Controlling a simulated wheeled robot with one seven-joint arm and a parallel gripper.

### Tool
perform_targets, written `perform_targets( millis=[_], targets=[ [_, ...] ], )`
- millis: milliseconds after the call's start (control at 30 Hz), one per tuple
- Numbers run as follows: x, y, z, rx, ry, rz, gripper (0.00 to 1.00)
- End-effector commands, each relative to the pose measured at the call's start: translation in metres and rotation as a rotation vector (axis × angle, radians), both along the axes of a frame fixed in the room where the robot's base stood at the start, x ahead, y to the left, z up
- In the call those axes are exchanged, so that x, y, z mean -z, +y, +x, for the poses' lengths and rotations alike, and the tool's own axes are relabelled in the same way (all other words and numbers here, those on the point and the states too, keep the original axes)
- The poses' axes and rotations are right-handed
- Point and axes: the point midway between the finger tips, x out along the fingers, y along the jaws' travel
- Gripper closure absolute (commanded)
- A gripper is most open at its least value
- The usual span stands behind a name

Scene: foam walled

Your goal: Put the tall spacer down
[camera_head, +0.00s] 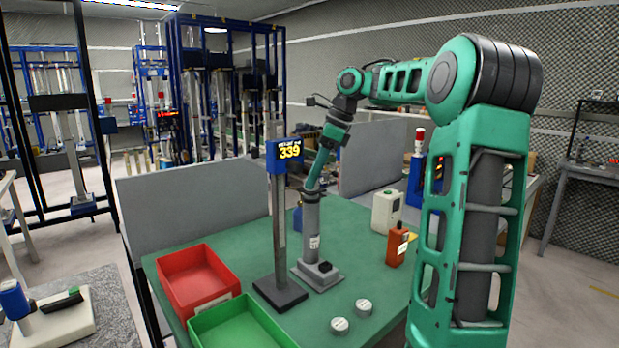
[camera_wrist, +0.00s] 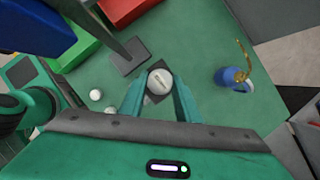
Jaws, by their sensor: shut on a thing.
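The tall spacer (camera_head: 311,235) is a grey upright cylinder on the green table. It stands over a square grey base plate (camera_head: 303,277); I cannot tell if its lower end rests on it. My gripper (camera_head: 314,188) comes down from above and is shut on the spacer's upper end. In the wrist view the spacer's round pale end (camera_wrist: 159,80) shows between the two green fingers of my gripper (camera_wrist: 159,92). The plate is partly hidden behind it there.
Red (camera_head: 204,298) and green (camera_head: 245,343) bins lie further left. Two round pale caps (camera_head: 340,325) lie in front. An orange box (camera_head: 397,247) and white container (camera_head: 387,211) stand right. Grey panels border the table.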

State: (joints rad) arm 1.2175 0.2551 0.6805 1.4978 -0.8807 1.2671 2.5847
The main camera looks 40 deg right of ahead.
Motion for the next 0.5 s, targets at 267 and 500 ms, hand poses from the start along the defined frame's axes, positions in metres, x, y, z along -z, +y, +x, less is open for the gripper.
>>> perform_targets(
  millis=[267,500],
  targets=[
    [0.0009,0.0,0.0003,0.0,0.0,0.0,0.94],
    [0.0007,-0.0001,0.0003,0.0,0.0,0.0,0.52]
  ],
)
